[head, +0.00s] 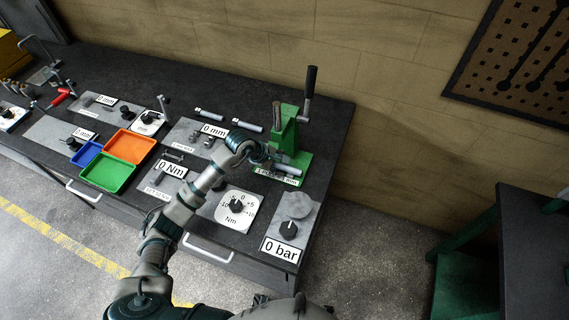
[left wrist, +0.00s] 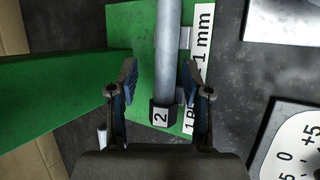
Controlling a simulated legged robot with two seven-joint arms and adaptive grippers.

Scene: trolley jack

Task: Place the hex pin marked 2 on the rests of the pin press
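The hex pin marked 2 shows in the left wrist view as a grey shaft (left wrist: 167,60) with a black hex head (left wrist: 161,116) bearing a white 2. It lies along the green base of the pin press (left wrist: 130,25), over small grey rests (left wrist: 185,38) that show at its right side; I cannot tell whether it touches them. In the head view the pin (head: 287,169) is at the foot of the green press (head: 285,130). My left gripper (left wrist: 159,78) is open, its fingers on either side of the pin with gaps; it also shows in the head view (head: 268,160). My right gripper is not in view.
The press lever (head: 308,95) stands upright behind. Two more pins (head: 209,114) (head: 247,126) lie at the bench's back. A dial plate (head: 238,209) and a 0 bar panel (head: 290,228) stand in front. Orange (head: 130,146), green (head: 107,172) and blue (head: 86,153) trays lie left.

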